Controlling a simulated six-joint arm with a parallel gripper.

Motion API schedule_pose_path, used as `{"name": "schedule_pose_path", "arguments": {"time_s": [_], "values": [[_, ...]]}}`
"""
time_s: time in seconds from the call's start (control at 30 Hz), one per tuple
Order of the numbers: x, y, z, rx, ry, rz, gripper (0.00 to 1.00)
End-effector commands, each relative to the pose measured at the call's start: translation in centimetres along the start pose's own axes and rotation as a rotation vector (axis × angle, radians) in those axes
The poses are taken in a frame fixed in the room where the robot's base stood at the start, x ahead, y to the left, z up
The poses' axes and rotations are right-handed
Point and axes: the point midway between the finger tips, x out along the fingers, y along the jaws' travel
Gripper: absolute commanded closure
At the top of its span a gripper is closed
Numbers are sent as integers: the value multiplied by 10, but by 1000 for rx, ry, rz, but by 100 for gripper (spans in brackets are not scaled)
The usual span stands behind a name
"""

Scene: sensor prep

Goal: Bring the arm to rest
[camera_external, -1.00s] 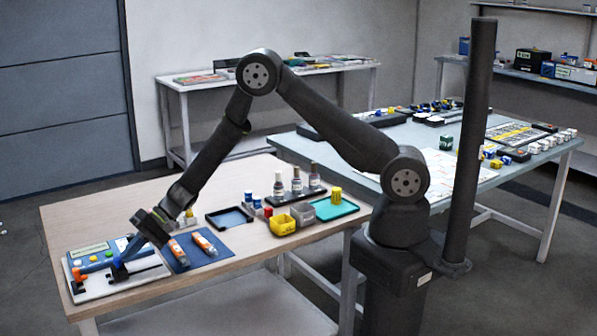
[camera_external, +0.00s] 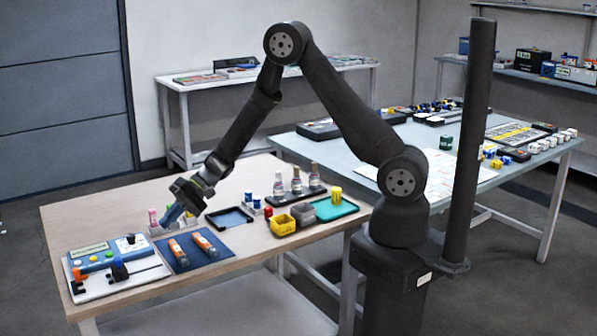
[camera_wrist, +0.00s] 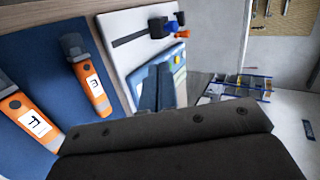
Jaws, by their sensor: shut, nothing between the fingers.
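My gripper (camera_external: 174,215) is in the air over the wooden table (camera_external: 120,200), behind the blue mat. In the wrist view its fingers (camera_wrist: 157,88) are shut together with nothing between them. Two orange sensors with grey ends, the left one (camera_external: 178,252) and the right one (camera_external: 204,243), lie on the blue mat (camera_external: 186,265). They also show in the wrist view, one at the lower left (camera_wrist: 30,120) and one nearer the middle (camera_wrist: 92,85), both apart from the gripper. The gripper partly hides small items behind it.
A white test board (camera_external: 100,285) with a blue device and a black clamp lies at the front left. A black tray (camera_external: 228,218), yellow bin (camera_external: 283,226), teal tray (camera_external: 335,208) and bottles (camera_external: 296,182) stand to the right. A dark post (camera_external: 470,140) rises beside my arm.

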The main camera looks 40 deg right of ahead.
Motion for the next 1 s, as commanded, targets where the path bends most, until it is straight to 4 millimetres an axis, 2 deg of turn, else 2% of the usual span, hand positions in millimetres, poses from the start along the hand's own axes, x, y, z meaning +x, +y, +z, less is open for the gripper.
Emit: {"name": "schedule_pose_path", "arguments": {"time_s": [0.23,0.37,0.47,0.83,0.9,0.97,1.0], "values": [[1,0,0,0,-1,0,100],[9,0,1,-1,-3,0,100],[23,0,1,-1,-3,1,100],[97,1,1,-2,-4,1,100],[109,-5,1,-3,-3,0,100],[120,-9,1,-3,-3,0,100],[113,-4,6,1,-2,2,100]]}}
